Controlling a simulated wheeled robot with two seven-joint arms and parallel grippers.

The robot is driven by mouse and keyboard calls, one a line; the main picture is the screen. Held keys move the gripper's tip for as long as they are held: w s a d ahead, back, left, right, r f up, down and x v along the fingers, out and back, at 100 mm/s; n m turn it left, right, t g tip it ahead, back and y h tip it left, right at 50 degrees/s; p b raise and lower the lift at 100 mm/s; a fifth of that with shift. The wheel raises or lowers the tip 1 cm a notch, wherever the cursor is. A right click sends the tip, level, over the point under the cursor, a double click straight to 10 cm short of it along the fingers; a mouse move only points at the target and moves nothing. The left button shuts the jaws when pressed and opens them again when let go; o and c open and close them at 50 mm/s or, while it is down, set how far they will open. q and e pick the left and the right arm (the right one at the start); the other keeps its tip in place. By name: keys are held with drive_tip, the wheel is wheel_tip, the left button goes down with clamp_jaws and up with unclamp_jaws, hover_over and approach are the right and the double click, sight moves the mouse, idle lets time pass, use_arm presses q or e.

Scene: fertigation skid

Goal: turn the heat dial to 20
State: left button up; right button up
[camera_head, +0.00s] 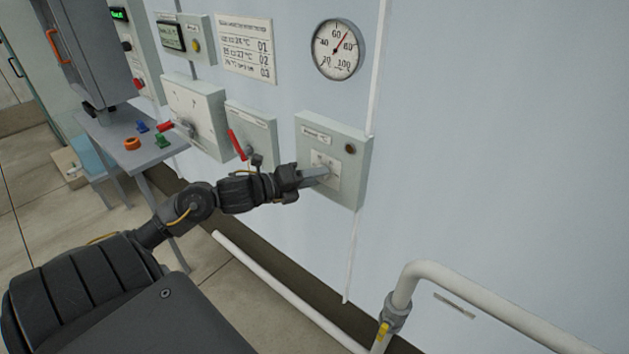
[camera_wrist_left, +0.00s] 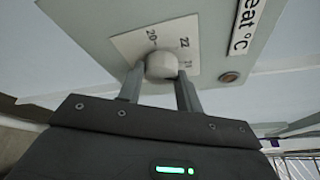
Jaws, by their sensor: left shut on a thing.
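The heat dial is a round white knob (camera_wrist_left: 161,66) on a white scale plate (camera_wrist_left: 128,45), which reads 20, 22 and a third, partly hidden number. The plate sits on a pale grey-green box (camera_head: 351,172), and the wrist view shows the "eat °C" part of its label (camera_wrist_left: 243,27). My left gripper (camera_head: 322,172) reaches the box from the left. In the wrist view its two fingers (camera_wrist_left: 159,80) are closed on either side of the knob. No pointer mark on the knob is readable, so its setting cannot be told. My right gripper is out of view.
A small round indicator (camera_head: 350,148) is on the heat box. A red-handled box (camera_head: 247,125) stands just left of it, above my wrist. A round gauge (camera_head: 338,50) hangs above. A white pipe (camera_head: 470,293) runs low at the right. The wall further right is clear.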

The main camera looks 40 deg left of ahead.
use_arm(q)
drive_tip(key=n+t+y+p, duration=0.2)
drive_tip(key=n, duration=0.7)
drive_tip(key=n+t+y+p, duration=0.1)
drive_tip(key=n+t+y, duration=0.1)
drive_tip(key=n, duration=0.7)
drive_tip(key=n+t+y+p, duration=0.2)
drive_tip(key=n+t+y, duration=0.1)
drive_tip(key=n, duration=0.7)
drive_tip(key=shift+d+f+p, duration=0.15)
drive_tip(key=shift+d+p, duration=0.15)
drive_tip(key=shift+p, duration=0.05)
drive_tip(key=shift+n, duration=0.3)
drive_tip(key=o, duration=1)
